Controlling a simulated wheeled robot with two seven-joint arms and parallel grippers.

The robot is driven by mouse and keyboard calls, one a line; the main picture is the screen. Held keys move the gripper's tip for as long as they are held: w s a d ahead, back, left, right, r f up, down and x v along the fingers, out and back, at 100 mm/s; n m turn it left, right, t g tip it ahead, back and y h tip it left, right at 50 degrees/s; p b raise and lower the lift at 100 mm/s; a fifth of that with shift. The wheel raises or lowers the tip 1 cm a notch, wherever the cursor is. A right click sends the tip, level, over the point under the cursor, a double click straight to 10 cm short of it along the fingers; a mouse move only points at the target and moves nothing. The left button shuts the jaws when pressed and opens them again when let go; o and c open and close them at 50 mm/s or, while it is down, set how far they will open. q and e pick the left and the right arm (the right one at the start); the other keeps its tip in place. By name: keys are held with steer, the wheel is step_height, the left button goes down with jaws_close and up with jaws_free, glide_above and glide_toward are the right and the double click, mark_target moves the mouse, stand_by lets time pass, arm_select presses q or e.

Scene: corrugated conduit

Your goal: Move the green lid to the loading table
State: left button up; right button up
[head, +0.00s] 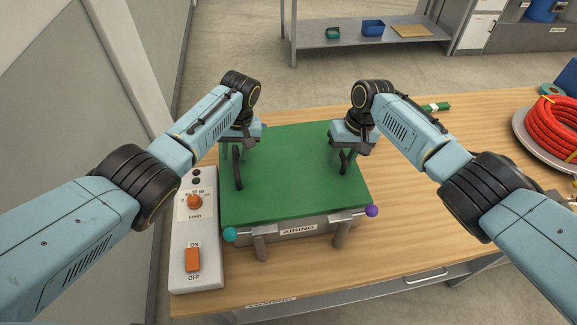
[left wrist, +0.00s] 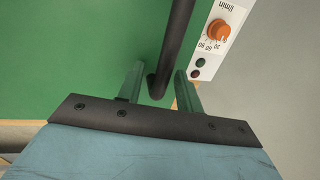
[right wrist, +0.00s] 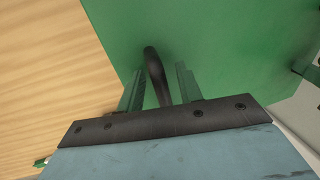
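The green lid (head: 290,185) lies flat on a grey metal box (head: 325,232) labelled AIRING, on the wooden table. It has a black handle near its left side (head: 238,168) and another near its right side (head: 342,161). My left gripper (head: 238,148) is over the left handle; in the left wrist view its fingers stand apart on either side of the bar (left wrist: 163,80). My right gripper (head: 346,148) is over the right handle; in the right wrist view its fingers stand apart around the bar (right wrist: 155,75). Which table is the loading table I cannot tell; the front label is hard to read.
A control panel (head: 197,240) with orange knob and switch stands directly left of the box. A teal ball (head: 230,234) and a purple ball (head: 372,210) sit at the box's front corners. Red conduit (head: 553,125) lies coiled on a tray at right. Bare wood (head: 430,225) lies between.

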arm_select(q)
jaws_close()
arm_select(e)
jaws_close()
arm_select(q)
steer(key=shift+w+r, duration=0.1)
arm_select(e)
steer(key=shift+w+r, duration=0.1)
stand_by(0.8)
